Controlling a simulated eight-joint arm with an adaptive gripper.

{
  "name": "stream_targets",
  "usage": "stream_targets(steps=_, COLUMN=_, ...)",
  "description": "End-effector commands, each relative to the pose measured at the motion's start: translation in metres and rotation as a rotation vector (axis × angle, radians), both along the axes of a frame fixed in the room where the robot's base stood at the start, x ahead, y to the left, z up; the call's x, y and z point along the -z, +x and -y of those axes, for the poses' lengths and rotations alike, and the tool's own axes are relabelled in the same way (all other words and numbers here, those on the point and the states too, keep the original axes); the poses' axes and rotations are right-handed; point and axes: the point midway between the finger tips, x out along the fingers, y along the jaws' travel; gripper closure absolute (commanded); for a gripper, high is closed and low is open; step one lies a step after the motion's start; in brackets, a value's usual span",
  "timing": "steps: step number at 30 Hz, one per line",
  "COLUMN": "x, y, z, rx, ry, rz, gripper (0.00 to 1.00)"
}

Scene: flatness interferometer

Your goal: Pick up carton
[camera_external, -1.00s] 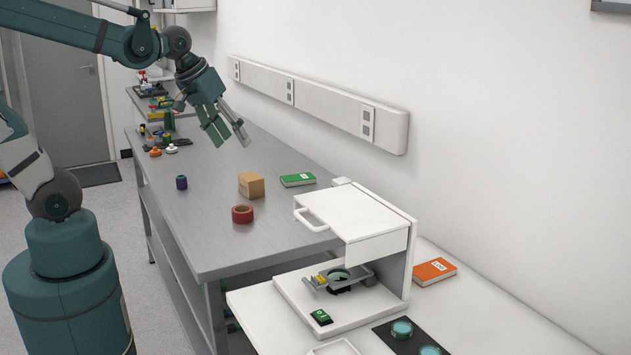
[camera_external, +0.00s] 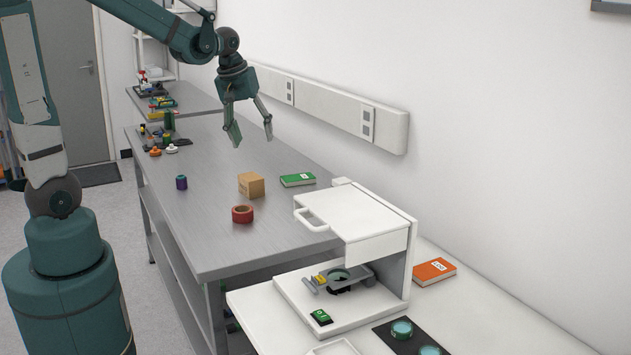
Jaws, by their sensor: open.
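The carton (camera_external: 251,185) is a small brown cardboard box standing upright on the grey metal bench (camera_external: 205,225). My gripper (camera_external: 253,140) is open and empty, pointing down. It shows above the carton in the picture, with a clear gap between its fingertips and the box. Nothing hides the carton.
A small purple roll (camera_external: 181,183) stands to the left. The white instrument (camera_external: 350,215) with a raised cover stands at the bench's near right.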

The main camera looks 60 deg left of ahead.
Motion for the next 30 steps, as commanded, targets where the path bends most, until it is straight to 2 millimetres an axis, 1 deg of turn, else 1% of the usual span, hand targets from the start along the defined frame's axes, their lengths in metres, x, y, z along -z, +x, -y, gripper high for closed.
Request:
stream_targets(steps=1, x=0.004, y=0.006, z=-0.009, rx=-0.028, ry=-0.008, rz=-0.009, gripper=0.43)
stream_targets(steps=12, x=0.039, y=0.035, z=-0.061, rx=-0.228, ry=-0.063, rz=-0.069, gripper=0.43)
stream_targets(steps=23, x=0.081, y=0.056, z=-0.115, rx=-0.425, ry=-0.111, rz=-0.127, gripper=0.43)
stream_targets(steps=30, x=0.115, y=0.065, z=-0.152, rx=-0.557, ry=-0.14, rz=-0.166, gripper=0.43)
